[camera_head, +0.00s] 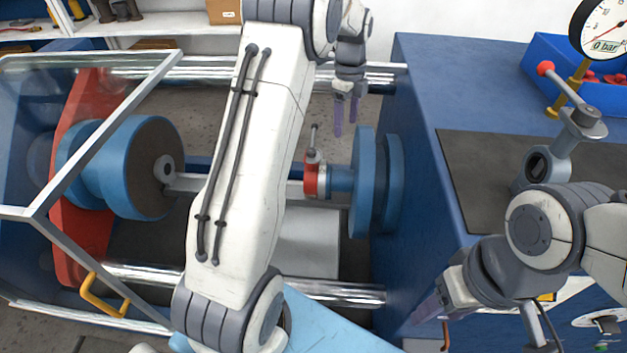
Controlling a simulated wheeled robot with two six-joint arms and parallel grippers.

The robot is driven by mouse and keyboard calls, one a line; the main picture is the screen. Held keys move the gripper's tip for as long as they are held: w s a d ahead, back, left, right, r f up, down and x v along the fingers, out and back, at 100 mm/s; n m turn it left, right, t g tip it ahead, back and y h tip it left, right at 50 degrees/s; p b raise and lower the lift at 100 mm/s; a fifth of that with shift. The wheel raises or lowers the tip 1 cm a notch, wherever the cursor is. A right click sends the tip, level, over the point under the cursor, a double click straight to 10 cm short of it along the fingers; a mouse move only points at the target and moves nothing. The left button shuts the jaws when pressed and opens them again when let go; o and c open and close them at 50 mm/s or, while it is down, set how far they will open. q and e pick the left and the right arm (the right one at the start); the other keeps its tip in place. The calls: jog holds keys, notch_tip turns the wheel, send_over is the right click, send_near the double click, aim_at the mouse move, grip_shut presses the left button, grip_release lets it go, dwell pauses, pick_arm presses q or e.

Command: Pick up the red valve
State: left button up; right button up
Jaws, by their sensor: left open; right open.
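The red valve (311,180) sits near the middle of the view, between a grey bar on its left and a blue flange (363,182) on its right. A thin upright lever rises from its top. My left gripper (346,119) is open and empty, fingers pointing down, behind and slightly right of the valve, apart from it. My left arm passes just left of the valve and hides part of the bar. My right gripper (430,309) is open at the lower right, in front of the blue cabinet, away from the valve. Its fingers are partly hidden.
A large blue round clamp (130,168) with a red plate (72,235) stands left, behind a clear framed guard (105,135). Polished rails (340,292) run in front and behind. The blue cabinet (450,75) carries a gauge (603,27), a red-knobbed lever (545,69) and a blue bin (545,60).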

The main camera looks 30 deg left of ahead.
pick_arm(q)
jog(key=w+a+f+m+b, duration=0.1)
jog(key=a+f, duration=0.2)
jog(key=a, duration=0.3)
jog(key=w+a+f+m, duration=0.1)
jog(key=a+f+m, duration=0.15)
jog(key=a, duration=0.25)
send_over(311, 150)
jog(key=shift+n, duration=0.45)
jog(key=f, duration=0.4)
jog(key=shift+s+f+p, duration=0.2)
jog(key=shift+f+p, duration=0.05)
jog(key=shift+p, duration=0.1)
notch_tip(311, 150, down, 5)
jog(key=shift+w+d+r+p, duration=0.1)
jog(key=shift+w+p, duration=0.05)
jog(key=shift+p, duration=0.65)
jog(key=shift+f, duration=0.45)
grip_shut()
jog(key=shift+w+r, duration=0.15)
jog(key=shift+r, duration=0.05)
